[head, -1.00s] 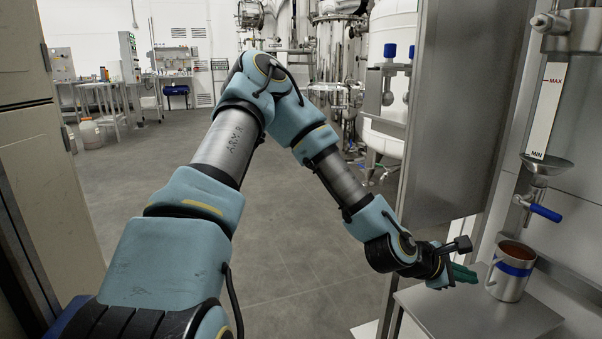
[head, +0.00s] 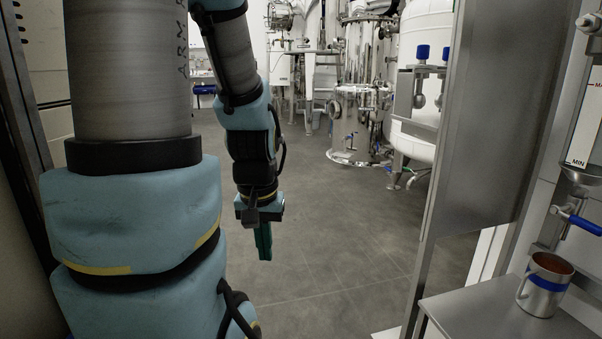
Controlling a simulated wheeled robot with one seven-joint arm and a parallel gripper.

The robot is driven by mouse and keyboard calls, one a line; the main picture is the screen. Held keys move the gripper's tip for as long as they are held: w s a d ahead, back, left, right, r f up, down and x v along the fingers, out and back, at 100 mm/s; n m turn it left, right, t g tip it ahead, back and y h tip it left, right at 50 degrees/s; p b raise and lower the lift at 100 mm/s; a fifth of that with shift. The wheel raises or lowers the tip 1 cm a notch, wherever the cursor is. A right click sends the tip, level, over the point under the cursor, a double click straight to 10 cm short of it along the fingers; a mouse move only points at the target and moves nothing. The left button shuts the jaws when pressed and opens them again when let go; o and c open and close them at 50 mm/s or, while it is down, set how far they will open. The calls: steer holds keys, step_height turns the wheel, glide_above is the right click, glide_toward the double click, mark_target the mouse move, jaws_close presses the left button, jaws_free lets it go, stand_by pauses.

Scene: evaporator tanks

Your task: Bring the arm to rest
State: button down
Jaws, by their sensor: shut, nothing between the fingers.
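My arm stands on the left side of the head view, its upper part large and close. The forearm hangs down, and my gripper (head: 264,242) points at the floor with its green fingers together. The gripper is shut and empty, over open grey floor and well left of the shelf. A metal mug (head: 545,284) with a blue band and brown contents stands upright on the metal shelf (head: 470,310) at the lower right, apart from the gripper.
A blue-handled valve (head: 580,222) sits above the mug, below a level gauge (head: 588,130). A steel panel (head: 480,120) rises left of the shelf. A white tank (head: 423,90) and steel vessels (head: 360,100) stand behind. The middle floor (head: 330,240) is clear.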

step_height(320, 180, up, 29)
steer(key=p, duration=2.8)
steer(key=shift+w+d, duration=0.15)
steer(key=c, duration=1.5)
jaws_free()
